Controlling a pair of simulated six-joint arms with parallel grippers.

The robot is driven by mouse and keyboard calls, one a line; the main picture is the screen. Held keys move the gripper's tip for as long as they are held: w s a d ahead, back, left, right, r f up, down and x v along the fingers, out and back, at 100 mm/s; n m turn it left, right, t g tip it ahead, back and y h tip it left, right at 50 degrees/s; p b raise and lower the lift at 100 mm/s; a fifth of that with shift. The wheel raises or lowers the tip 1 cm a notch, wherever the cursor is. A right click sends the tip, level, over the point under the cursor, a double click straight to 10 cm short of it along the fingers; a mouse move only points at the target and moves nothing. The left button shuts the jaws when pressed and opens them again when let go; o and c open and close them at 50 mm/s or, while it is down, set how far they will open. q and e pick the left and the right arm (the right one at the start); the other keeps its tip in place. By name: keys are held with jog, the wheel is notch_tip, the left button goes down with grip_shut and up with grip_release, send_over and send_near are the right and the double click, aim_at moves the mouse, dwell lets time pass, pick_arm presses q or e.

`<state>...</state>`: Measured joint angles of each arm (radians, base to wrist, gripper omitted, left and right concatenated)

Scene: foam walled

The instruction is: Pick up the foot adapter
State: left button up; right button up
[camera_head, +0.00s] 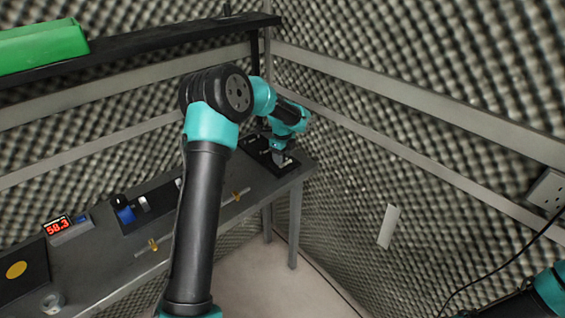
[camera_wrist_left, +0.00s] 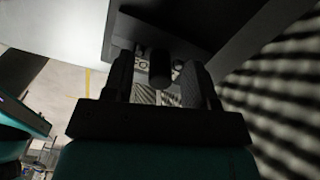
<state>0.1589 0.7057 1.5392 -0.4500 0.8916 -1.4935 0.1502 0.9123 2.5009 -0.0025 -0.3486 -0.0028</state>
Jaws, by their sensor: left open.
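My left gripper (camera_head: 281,158) is at the far right end of the bench, low over a dark tray (camera_head: 250,143). In the left wrist view my left gripper (camera_wrist_left: 160,78) is open, with one dark finger on each side. A short black cylindrical piece (camera_wrist_left: 160,67) shows between the fingers; it may be the foot adapter, but the view is too dark to be sure. I cannot tell whether the fingers touch it. The tray (camera_wrist_left: 190,38) lies behind it, with small round pale parts partly hidden. My right gripper is out of view.
The grey bench (camera_head: 110,255) carries a red-digit display (camera_head: 58,226), a blue-capped item (camera_head: 125,214) and brass-coloured handles. A shelf with a green box (camera_head: 40,45) hangs above. Foam walls close in behind and right. Open floor (camera_head: 290,285) lies in front of the bench.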

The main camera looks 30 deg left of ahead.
pick_arm(q)
jog(key=shift+c, duration=0.3)
grip_shut()
dwell(0.5)
